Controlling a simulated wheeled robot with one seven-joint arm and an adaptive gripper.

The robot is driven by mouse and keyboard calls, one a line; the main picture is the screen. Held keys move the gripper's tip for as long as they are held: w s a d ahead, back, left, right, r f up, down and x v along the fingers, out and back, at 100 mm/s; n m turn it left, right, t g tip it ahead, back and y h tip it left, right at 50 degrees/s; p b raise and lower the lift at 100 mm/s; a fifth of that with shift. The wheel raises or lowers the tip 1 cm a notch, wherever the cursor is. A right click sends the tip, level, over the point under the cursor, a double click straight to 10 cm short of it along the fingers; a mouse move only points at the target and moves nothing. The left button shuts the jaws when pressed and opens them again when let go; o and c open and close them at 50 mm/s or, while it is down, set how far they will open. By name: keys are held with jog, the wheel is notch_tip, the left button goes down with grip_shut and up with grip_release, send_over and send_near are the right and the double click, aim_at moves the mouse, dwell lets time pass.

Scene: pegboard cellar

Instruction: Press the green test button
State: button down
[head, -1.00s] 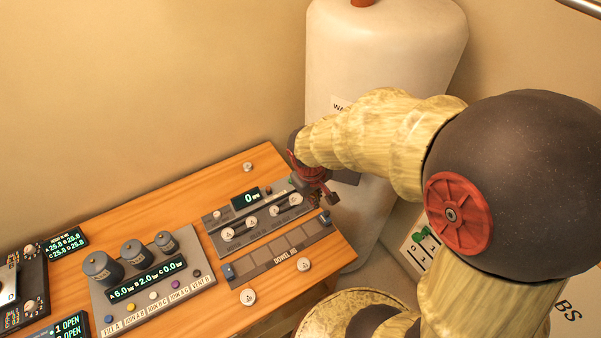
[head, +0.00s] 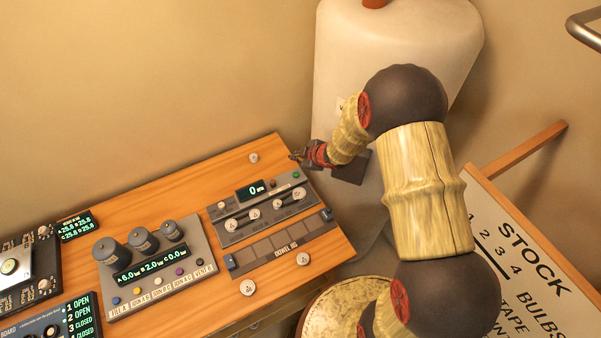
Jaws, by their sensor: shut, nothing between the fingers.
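The green button (head: 296,174) is a small round cap at the back right corner of a grey panel with a display reading 0 (head: 256,190). My gripper (head: 294,156) is shut and empty. In the head view it appears just above the button, over the table's back right edge, pointing left. A small gap shows between the fingertips and the button in the picture; I cannot tell the gripper's height above the table.
The dowel jig (head: 283,246) lies in front of the panel. A panel with several grey cylinders and coloured buttons (head: 157,268) stands to its left. A large white tank (head: 395,30) stands behind my arm. A stock board (head: 535,250) leans at right. Bare wood (head: 180,203) shows behind the panels.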

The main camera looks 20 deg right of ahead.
aim_at(295, 176)
jog(key=shift+w+a+r, duration=0.2)
jog(key=shift+a+r, duration=0.15)
jog(key=shift+a, duration=0.05)
jog(key=shift+f, duration=0.1)
notch_tip(295, 176, down, 9)
jog(key=b, duration=0.7)
jog(key=shift+r, duration=0.2)
dwell(1.1)
jog(key=shift+f+b, duration=0.4)
jog(key=shift+b, duration=0.15)
jog(key=shift+f+b, duration=0.35)
jog(key=shift+f, duration=0.1)
dwell(0.5)
jog(key=shift+r, duration=0.1)
jog(key=shift+r+p, duration=0.75)
jog(key=shift+r, duration=0.05)
